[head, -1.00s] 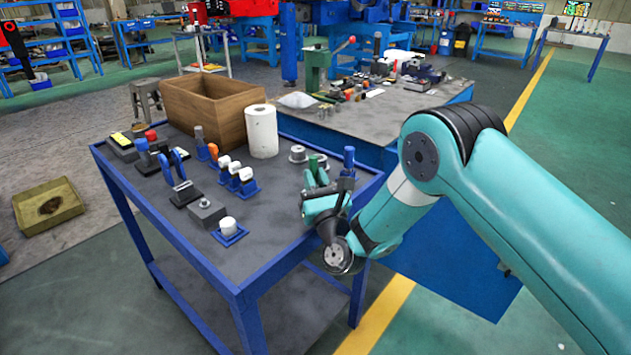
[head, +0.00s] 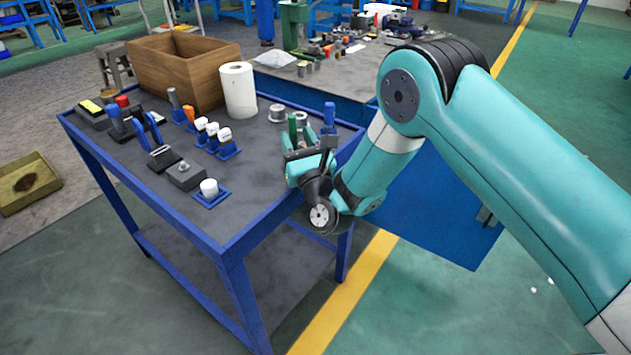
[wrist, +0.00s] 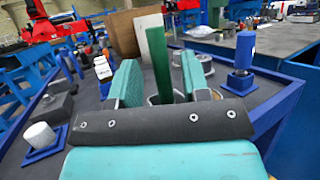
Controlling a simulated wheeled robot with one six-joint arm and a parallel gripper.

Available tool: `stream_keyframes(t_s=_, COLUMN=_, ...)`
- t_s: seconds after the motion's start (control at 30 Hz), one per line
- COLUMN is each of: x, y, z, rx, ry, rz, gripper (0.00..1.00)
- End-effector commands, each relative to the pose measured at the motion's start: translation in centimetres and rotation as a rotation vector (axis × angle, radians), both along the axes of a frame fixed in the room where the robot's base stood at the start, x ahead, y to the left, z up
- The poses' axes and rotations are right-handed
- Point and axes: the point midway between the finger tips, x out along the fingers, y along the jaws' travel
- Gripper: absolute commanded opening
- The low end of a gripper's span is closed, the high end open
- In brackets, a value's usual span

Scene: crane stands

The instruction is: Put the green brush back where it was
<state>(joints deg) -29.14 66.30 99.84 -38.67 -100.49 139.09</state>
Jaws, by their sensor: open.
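The green brush (wrist: 158,62) stands upright in the wrist view, a tall green bar between the two teal fingers of my gripper (wrist: 158,82). A gap shows on each side of it, so the fingers are open around or just in front of it; I cannot tell the exact depth. In the head view my gripper (head: 303,152) is low at the right end of the blue-framed table (head: 255,200), with green upright parts showing at the fingers. The brush's lower end is hidden by the gripper body.
A blue-handled item (head: 329,113) stands close to the right of my gripper. Metal cylinders (head: 277,113), a paper roll (head: 239,90) and a wooden box (head: 180,68) stand behind. White-topped pieces in blue holders (head: 223,140) are to the left. The table's front middle is clear.

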Motion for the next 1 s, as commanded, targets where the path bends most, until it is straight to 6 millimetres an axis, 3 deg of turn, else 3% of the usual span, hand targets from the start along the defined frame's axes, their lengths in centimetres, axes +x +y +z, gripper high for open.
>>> stream_keyframes(t_s=0.6, x=-7.7, y=-3.1, z=-3.7, rx=0.003, ry=-0.005, rz=0.0, gripper=0.43)
stream_keyframes(t_s=1.0, x=-9.0, y=-3.6, z=-3.6, rx=-0.006, ry=-0.006, rz=0.0, gripper=0.43)
